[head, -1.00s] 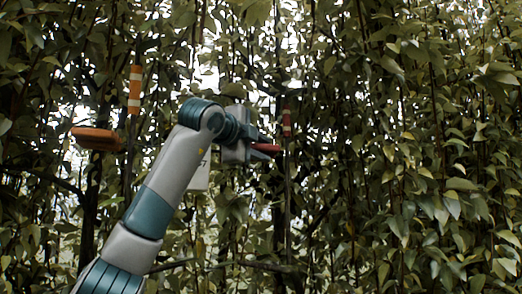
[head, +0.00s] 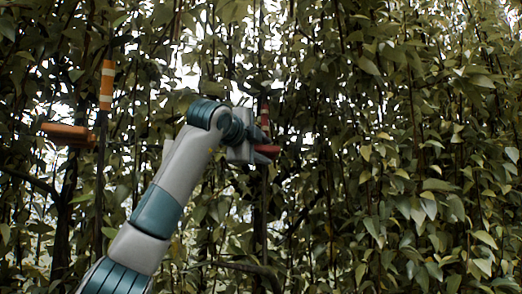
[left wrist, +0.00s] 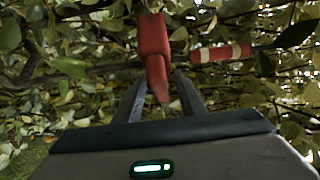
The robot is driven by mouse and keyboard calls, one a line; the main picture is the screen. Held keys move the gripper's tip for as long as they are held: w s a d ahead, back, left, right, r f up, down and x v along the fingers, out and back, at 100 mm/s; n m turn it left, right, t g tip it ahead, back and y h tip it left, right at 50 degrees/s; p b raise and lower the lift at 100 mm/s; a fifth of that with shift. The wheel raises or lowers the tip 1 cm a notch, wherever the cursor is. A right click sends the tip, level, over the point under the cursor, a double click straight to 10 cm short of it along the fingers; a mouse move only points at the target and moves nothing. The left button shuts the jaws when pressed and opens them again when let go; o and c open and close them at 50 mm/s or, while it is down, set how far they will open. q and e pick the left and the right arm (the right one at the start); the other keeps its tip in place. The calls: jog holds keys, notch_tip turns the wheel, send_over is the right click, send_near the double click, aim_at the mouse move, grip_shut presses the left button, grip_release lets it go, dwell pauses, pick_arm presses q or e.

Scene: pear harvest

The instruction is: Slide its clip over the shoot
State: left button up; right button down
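A red clip (head: 267,149) is at the tip of my left gripper (head: 262,152). In the left wrist view the red clip (left wrist: 154,45) stands between the two fingers (left wrist: 158,92), which close in on its lower end. A thin upright shoot with a red and white band (head: 264,112) rises at the clip, the band just above it. In the left wrist view the band (left wrist: 220,53) lies sideways, just right of the clip. I cannot tell whether the clip touches or goes around the shoot. My right gripper is not in view.
On the left, another upright stem carries an orange and white band (head: 106,85), with an orange piece (head: 66,131) beside it. Dense leaves and thin hanging branches (head: 400,150) fill the rest. Foliage lies close around the left gripper.

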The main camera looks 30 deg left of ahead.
pick_arm(q)
jog(key=shift+w+d, duration=0.15)
jog(key=shift+w, duration=0.05)
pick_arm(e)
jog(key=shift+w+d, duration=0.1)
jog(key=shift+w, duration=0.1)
